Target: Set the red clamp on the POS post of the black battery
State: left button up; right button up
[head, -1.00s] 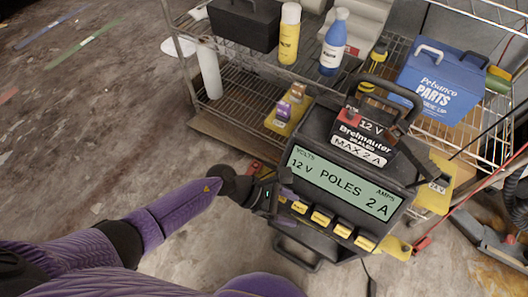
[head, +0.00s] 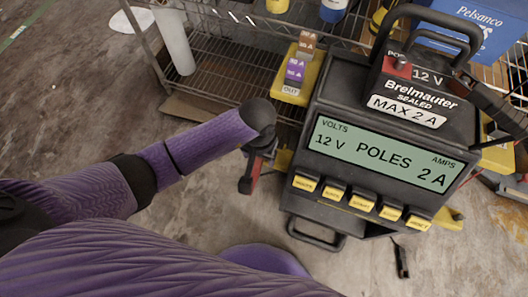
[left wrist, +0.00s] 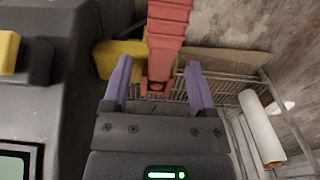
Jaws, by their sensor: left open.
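The black battery (head: 425,92) sits on top of the grey charger at the right of the head view. Its POS post (head: 401,67) shows red beside the partly hidden POS label, with nothing red clamped on it. The red clamp (head: 250,178) is at the charger's left side, partly hidden by my left gripper (head: 264,150). In the left wrist view the red clamp (left wrist: 168,40) stands between the two purple fingers of my left gripper (left wrist: 158,85), with gaps on both sides. This gripper is open. My right gripper is not in view.
The charger (head: 375,185) has a green display and a row of yellow buttons. A black clamp (head: 492,108) is at the battery's right side. A wire shelf (head: 225,75) stands behind, with a yellow fuse tray (head: 287,92).

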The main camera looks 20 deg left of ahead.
pick_arm(q)
jog(key=shift+f, duration=0.55)
jog(key=shift+r, duration=0.2)
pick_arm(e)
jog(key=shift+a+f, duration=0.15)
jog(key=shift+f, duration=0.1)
pick_arm(q)
jog(key=c, duration=0.4)
grip_shut()
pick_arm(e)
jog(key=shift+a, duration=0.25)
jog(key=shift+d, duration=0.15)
pick_arm(q)
notch_tip(320, 180, up, 14)
jog(key=p, duration=0.9)
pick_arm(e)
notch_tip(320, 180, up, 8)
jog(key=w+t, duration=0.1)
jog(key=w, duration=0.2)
